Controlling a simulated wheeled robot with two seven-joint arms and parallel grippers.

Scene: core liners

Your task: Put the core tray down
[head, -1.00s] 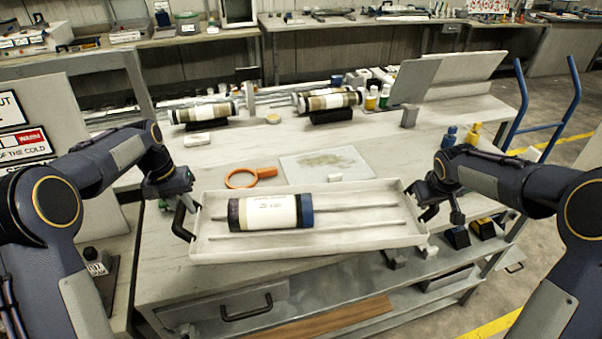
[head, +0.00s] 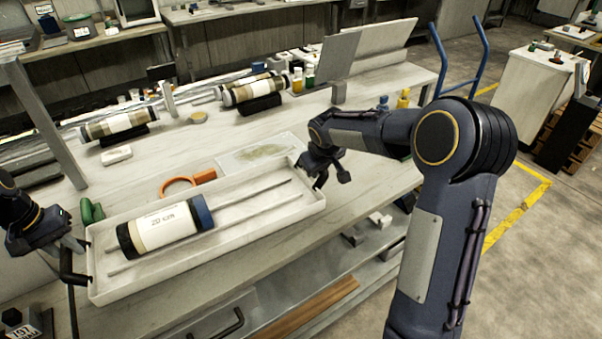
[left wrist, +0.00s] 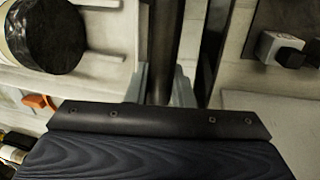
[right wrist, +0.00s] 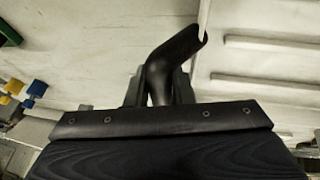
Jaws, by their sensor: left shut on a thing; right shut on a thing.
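The white core tray (head: 215,255) lies tilted in the head picture at the front of the workbench. It holds a core liner (head: 165,229) with a dark end, a blue end and a white label, plus two thin rods. My left gripper (head: 68,250) is shut on the tray's left black handle (head: 70,275), which also shows between the fingers in the left wrist view (left wrist: 163,50). My right gripper (head: 320,176) is shut on the right handle, seen in the right wrist view (right wrist: 170,62). I cannot tell whether the tray's underside touches the bench.
Behind the tray lie an orange ring-shaped tool (head: 190,181) and a flat sheet with a greenish patch (head: 257,152). Two more liners (head: 115,124) (head: 252,90) rest on black cradles further back. Small bottles (head: 303,78) stand near a grey panel. The workbench (head: 370,180) has bare surface at right.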

